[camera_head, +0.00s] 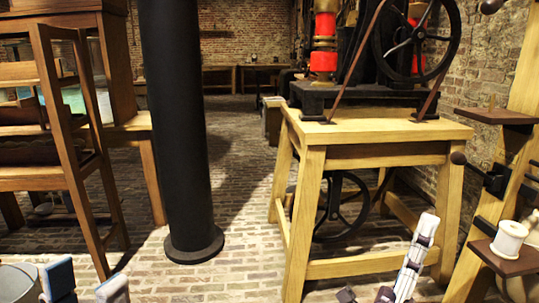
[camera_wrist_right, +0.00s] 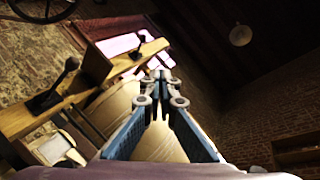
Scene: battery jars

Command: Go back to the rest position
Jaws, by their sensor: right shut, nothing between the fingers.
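My left gripper (camera_head: 86,282) shows at the bottom left of the head view. Its two blue-grey finger pads stand well apart with nothing seen between them, and its lower part is cut off by the frame. My right gripper (camera_wrist_right: 161,80) shows in the right wrist view with its fingertips together and nothing held. Its blue pads slope in toward the tips. In the head view a pale, purplish part of my right side stands upright in front of the wooden bench, at the lower right.
A black column (camera_head: 176,120) stands on the brick floor. A wooden bench (camera_head: 380,130) carries a machine with a black wheel (camera_head: 414,45). A wooden post with small shelves (camera_head: 505,262) and a spool (camera_head: 509,238) is at right. A wooden rack (camera_head: 60,105) and grey bucket (camera_head: 18,284) are at left.

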